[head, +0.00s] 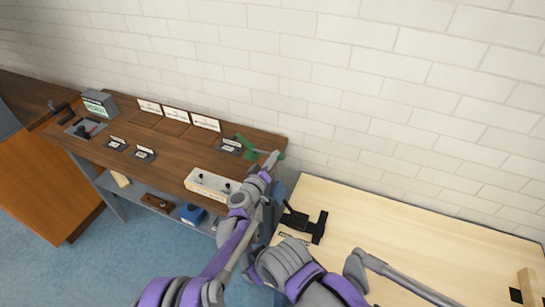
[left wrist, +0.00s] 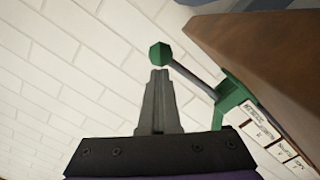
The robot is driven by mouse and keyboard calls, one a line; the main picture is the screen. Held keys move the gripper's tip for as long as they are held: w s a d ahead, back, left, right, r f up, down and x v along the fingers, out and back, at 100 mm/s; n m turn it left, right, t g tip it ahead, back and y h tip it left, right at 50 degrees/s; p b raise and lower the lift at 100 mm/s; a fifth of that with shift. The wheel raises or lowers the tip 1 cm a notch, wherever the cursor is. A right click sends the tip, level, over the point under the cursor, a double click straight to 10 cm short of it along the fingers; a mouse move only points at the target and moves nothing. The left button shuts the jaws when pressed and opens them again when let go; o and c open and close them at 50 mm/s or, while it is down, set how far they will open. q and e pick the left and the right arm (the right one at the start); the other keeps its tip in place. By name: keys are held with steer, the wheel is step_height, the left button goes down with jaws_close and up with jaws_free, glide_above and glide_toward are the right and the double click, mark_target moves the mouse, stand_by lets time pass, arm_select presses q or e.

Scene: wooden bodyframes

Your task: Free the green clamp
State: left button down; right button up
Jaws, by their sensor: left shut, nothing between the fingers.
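The green clamp (head: 243,143) is at the right end of the dark wooden bench, by the wall. In the left wrist view its green body (left wrist: 232,96) sits at the wood's edge, and a grey rod runs from it to a green knob (left wrist: 160,53). My left gripper (head: 275,155) is beside the clamp in the head view. In the left wrist view its shut, empty fingers (left wrist: 159,73) point at the knob, with the tips just below it. I cannot tell whether they touch.
A white box with black knobs (head: 211,184) stands at the bench's front edge. Small labelled cards (head: 174,114) stand along the back. A light wooden table (head: 390,235) holds a black T-shaped object (head: 305,223). The brick wall (head: 350,80) is close behind.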

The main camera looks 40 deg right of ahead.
arm_select(q)
steer(key=v, duration=1)
steer(key=shift+s+a+b, duration=0.2)
steer(key=shift+a+b, duration=0.15)
steer(key=shift+b, duration=0.05)
steer(key=shift+r, duration=0.15)
